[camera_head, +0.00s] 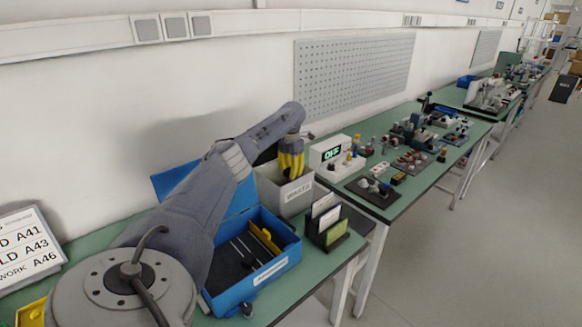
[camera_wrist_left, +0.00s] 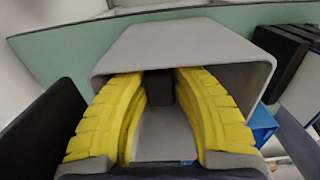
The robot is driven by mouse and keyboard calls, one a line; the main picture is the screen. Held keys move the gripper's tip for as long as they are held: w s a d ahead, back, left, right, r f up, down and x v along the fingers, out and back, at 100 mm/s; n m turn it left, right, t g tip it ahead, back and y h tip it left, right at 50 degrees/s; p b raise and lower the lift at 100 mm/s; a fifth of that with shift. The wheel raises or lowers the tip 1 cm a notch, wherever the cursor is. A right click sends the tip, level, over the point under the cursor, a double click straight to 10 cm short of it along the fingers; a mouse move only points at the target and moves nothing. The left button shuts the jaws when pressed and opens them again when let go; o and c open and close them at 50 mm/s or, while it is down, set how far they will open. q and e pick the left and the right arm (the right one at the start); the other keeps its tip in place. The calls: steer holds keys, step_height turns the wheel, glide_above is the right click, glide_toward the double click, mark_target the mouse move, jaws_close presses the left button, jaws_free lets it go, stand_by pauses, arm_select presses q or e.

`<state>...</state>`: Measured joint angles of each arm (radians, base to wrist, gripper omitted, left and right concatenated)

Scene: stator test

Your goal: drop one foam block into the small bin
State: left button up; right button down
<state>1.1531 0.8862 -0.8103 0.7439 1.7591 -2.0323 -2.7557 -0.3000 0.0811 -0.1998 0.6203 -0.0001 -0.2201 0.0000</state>
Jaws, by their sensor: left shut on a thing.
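The small bin (camera_head: 297,194) is a light grey open box with a label reading WASTE, standing on the green bench behind the blue case. My left gripper (camera_head: 290,174) points down with its yellow fingers at the bin's mouth. In the left wrist view the grey bin (camera_wrist_left: 190,48) surrounds the ends of the fingers. My left gripper (camera_wrist_left: 160,92) is shut on a small dark foam block (camera_wrist_left: 160,86), held between the yellow fingers over the bin. The block is hidden in the head view. My right gripper is not in view.
An open blue case (camera_head: 262,277) with a dark lining and a yellow item stands in front of the bin. A black card holder (camera_head: 327,228) stands right of it. A white device with a green display (camera_head: 331,154) is on the adjoining bench.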

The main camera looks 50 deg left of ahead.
arm_select(q)
steer(key=shift+f, duration=4.15)
steer(key=o, duration=0.8)
steer(key=shift+r, duration=0.1)
step_height(320, 180, up, 28)
steer(key=shift+r, duration=0.1)
steer(key=shift+d, duration=0.1)
